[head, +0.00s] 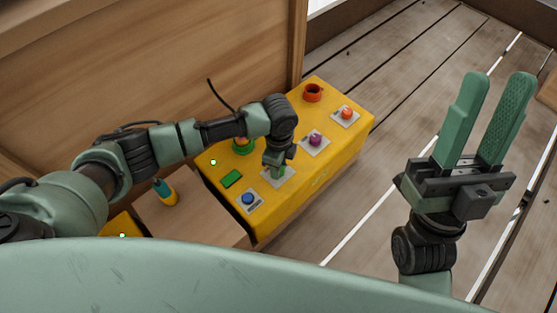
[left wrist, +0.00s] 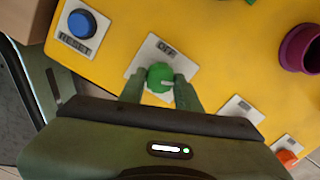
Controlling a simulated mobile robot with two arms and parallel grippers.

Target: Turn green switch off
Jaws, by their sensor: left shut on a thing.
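The green switch (left wrist: 160,76) is a round green knob on a light plate marked "OFF" (left wrist: 166,50) in the left wrist view. In the head view its plate (head: 288,172) shows on top of the yellow box (head: 335,135), mostly hidden by my gripper. My left gripper (head: 275,172) points down over it. In the left wrist view my left gripper's fingers (left wrist: 160,92) sit on both sides of the green knob, shut on it. My right gripper (head: 492,110) is open and empty, raised at the right, well away from the box.
A blue button (left wrist: 81,24) marked "RESET" is beside the switch. A purple knob (head: 315,139), an orange-red knob (head: 347,112) and a red ring (head: 313,93) are farther along the box. A yellow-and-teal object (head: 165,192) stands on the wooden surface at left. Plank floor is clear at right.

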